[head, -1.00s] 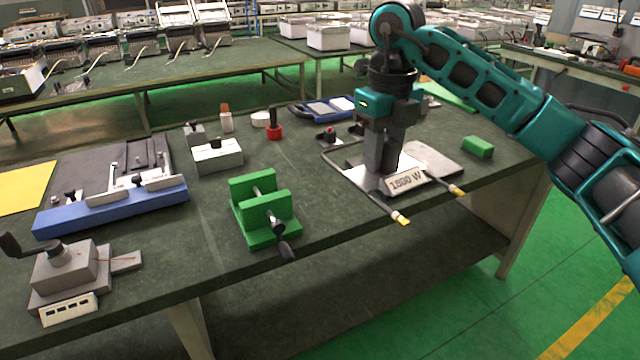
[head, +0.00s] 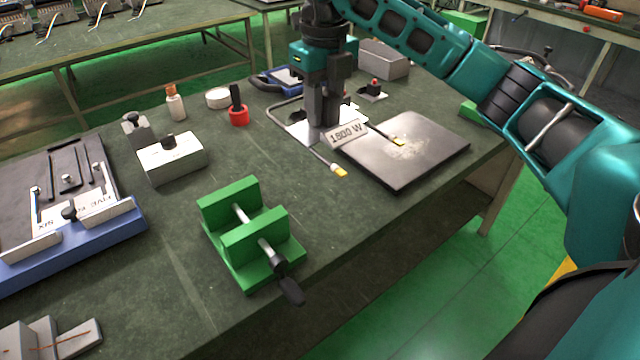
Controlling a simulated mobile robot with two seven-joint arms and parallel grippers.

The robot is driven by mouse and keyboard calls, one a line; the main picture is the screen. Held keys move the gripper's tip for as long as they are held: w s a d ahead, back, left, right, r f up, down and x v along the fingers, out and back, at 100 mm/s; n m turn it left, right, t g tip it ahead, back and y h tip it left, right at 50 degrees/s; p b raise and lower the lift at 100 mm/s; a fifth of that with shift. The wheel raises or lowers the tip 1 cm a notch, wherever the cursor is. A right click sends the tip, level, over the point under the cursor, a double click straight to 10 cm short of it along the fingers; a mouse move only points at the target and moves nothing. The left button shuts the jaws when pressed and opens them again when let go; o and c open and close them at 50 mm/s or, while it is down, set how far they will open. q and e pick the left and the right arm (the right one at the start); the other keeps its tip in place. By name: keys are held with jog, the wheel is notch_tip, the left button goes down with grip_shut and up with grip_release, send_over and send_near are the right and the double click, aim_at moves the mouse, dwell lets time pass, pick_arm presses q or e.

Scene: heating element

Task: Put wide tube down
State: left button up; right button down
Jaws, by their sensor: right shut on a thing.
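The wide tube is a U-shaped grey heating element (head: 322,158) with yellow tips and a tag reading 1800 W (head: 347,133). My right gripper (head: 322,122) points down and is shut on it near the tag. The yellow tips face the table's front edge, one over the dark table and one over the left part of a dark metal plate (head: 430,150). The tube's bend is partly behind the gripper. I cannot tell whether the tube touches the surface below. My left gripper is not in view.
A green vise (head: 250,235) stands front-left of the tube. A red-based black knob (head: 238,108), a grey block (head: 172,158) and a blue-edged fixture (head: 75,245) are further left. A grey box (head: 384,60) stands behind. Bare table lies between vise and plate.

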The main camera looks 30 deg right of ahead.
send_over(323, 196)
notch_tip(323, 196, down, 12)
jog(key=shift+r, duration=0.15)
notch_tip(323, 196, down, 4)
jog(key=shift+f, duration=0.4)
jog(key=shift+b, duration=0.3)
jog(key=shift+f, duration=0.2)
jog(key=c, duration=0.8)
grip_release()
jog(key=shift+r, duration=0.1)
